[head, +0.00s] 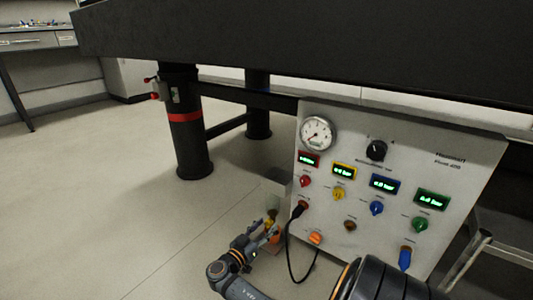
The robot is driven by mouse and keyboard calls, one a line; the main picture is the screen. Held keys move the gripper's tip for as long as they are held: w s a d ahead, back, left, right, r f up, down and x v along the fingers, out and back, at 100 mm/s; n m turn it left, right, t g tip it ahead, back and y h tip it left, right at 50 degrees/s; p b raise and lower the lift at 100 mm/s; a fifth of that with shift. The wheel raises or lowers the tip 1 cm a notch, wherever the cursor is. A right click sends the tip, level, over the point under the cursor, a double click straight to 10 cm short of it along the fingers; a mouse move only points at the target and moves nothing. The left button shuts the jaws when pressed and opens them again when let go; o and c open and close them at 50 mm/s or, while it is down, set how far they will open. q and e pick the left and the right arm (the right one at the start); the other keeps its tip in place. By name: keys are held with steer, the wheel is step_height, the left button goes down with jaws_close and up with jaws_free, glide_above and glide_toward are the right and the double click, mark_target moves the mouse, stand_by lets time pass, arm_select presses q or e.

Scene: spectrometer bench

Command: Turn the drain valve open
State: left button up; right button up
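My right gripper (271,231) reaches up from the bottom of the head view to the left edge of the white gauge panel (340,205). Its fingers look spread, beside a small amber and brass fitting (270,214) under a grey box (277,181). This fitting may be the drain valve, but no label can be read. The fingers partly cover it, and I cannot tell whether they touch it. A blue lever (405,258) sits low on the panel's right side. My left gripper is not in view.
A dark bench top (300,45) overhangs the panel. A black leg (188,135) with a red band stands at the left. A black cable (289,250) loops from the panel close to my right gripper. The floor (100,200) at the left is clear.

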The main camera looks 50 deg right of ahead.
jaws_close()
steer(key=shift+m, duration=2.8)
jaws_free()
